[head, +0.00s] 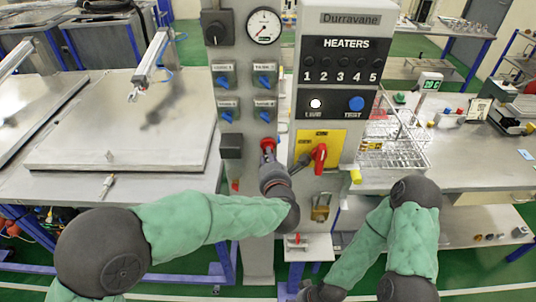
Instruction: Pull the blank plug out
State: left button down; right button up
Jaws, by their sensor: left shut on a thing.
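The grey panel column (237,60) stands in the middle of the head view. A red plug (267,144) shows low on its front, and I take it as the blank plug. My left gripper (268,160) reaches up to it from below and is shut on it. The fingers and dark wrist hide most of the plug, so I cannot tell how far it sits in its socket. My right arm is folded low at the right, and its gripper is not visible.
Several blue-handled valves (265,81) and a gauge (263,25) sit above the plug. The heater panel (340,60) with a red rotary handle (319,157) stands close on the right. A padlock (321,207) hangs below it. Tables flank both sides.

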pick_arm(q)
jog(key=shift+s, duration=0.15)
jog(key=shift+s, duration=0.5)
jog(key=shift+s+b, duration=0.2)
jog(key=shift+b, duration=0.1)
jog(key=shift+s, duration=0.3)
jog(key=shift+s, duration=0.55)
jog(key=s+r+p, duration=0.3)
jog(key=s+r, duration=0.2)
jog(key=r, duration=0.2)
jog(key=shift+r, duration=0.3)
dwell(0.5)
dwell(0.4)
